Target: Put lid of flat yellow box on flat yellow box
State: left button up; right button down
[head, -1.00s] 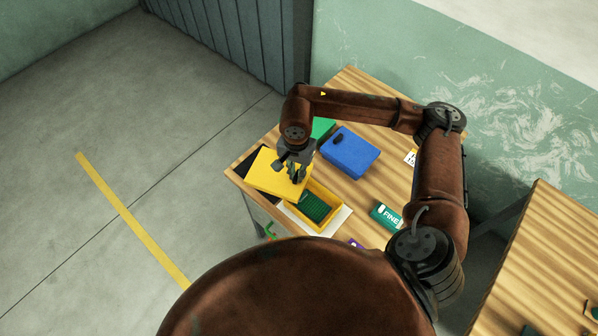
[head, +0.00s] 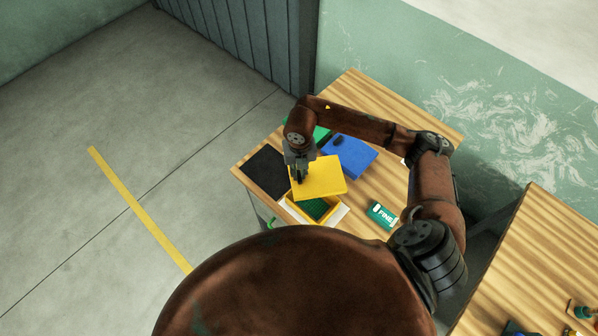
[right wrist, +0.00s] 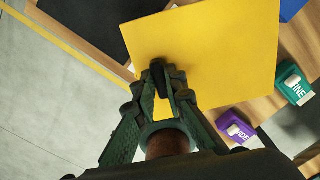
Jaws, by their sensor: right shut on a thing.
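The lid of the flat yellow box (head: 322,176) is a flat yellow panel in the head view, held above the table. My right gripper (head: 299,175) is shut on its left edge; the grip also shows in the right wrist view (right wrist: 166,78), where the lid (right wrist: 215,52) fills the upper middle. The flat yellow box (head: 329,215) stands open below and partly behind the lid, with green contents inside. Its far part is hidden by the lid. The lid appears apart from the box, though the exact gap cannot be told. My left gripper is not in view.
A green "FINE" pack (head: 381,215) lies right. A purple pack (right wrist: 231,125) shows in the wrist view. A second table (head: 530,245) stands right.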

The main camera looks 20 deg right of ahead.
jog(key=m, duration=0.2)
jog(key=shift+d+m+p, duration=0.1)
jog(key=shift+m+p, duration=0.2)
jog(key=shift+m, duration=0.1)
jog(key=shift+f+m, duration=0.1)
jog(key=shift+m, duration=1)
jog(key=shift+s+m+p, duration=0.15)
jog(key=shift+m+p, duration=0.3)
jog(key=shift+m, duration=0.55)
jog(key=shift+d+f+m, duration=0.1)
jog(key=shift+f+m, duration=0.05)
jog(key=shift+m, duration=0.55)
jog(key=shift+d+f+m, duration=0.1)
jog(key=shift+f+m, duration=0.05)
jog(key=shift+m, duration=0.95)
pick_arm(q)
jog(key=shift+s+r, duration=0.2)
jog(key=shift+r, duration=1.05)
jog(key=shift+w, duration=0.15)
